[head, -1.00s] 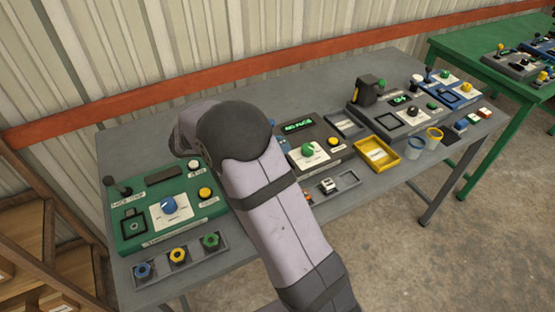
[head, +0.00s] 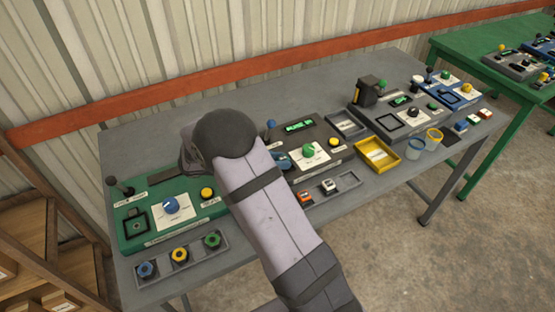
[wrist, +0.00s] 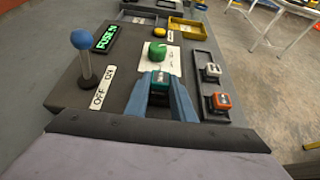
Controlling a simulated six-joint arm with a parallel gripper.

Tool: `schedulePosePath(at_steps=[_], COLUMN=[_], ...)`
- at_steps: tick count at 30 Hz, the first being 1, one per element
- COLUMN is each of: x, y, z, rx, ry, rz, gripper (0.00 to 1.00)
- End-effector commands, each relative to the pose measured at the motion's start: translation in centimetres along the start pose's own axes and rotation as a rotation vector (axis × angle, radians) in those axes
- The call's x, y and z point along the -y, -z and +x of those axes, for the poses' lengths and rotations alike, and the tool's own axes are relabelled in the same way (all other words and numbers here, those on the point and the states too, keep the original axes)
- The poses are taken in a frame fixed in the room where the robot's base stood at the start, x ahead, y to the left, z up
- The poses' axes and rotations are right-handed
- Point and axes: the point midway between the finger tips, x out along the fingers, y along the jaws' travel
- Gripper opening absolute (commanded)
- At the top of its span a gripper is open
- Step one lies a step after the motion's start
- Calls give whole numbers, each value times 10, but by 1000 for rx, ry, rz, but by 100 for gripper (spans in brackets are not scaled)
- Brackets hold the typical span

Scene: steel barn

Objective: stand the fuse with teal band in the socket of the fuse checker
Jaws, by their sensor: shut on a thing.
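The fuse checker (head: 327,138) is a dark grey box on the grey bench, with a green knob, a yellow button and a lit green display (head: 299,126). In the wrist view its display (wrist: 105,36) reads "FUSE IN". My gripper (wrist: 160,82) has its blue fingers shut on the fuse with teal band (wrist: 160,79), over the checker's near part. The socket is hidden under the fuse and fingers, so the fuse's seating does not show directly. In the head view my arm hides the fuse; a blue finger (head: 284,161) shows beside it.
A blue-knobbed lever (wrist: 85,60) with an ON/OFF label stands left of the fuse. A grey tray (head: 349,180) in front holds an orange-banded fuse (head: 305,198) and a white one (head: 328,186). A green panel (head: 135,235) is left; a yellow bin (head: 378,168) is right.

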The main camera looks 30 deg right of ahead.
Motion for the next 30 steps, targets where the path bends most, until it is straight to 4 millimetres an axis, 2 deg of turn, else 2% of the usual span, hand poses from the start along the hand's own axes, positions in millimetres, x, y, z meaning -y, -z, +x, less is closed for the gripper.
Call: schedulePosePath(at_steps=[5, 6, 8, 9, 17, 20, 30], x=[0, 0, 0, 0, 0, -1, -1], y=[3, 3, 3, 3, -2, 0, 2], z=[1, 2, 1, 1, -1, -8, -62], rx=[0, 0, 0, 0, 0, 1, 0], ry=[0, 0, 0, 0, 1, -2, -5], rz=[-1, 0, 0, 0, 1, 2, 2], gripper=[2, 25, 39, 41, 41, 41, 41])
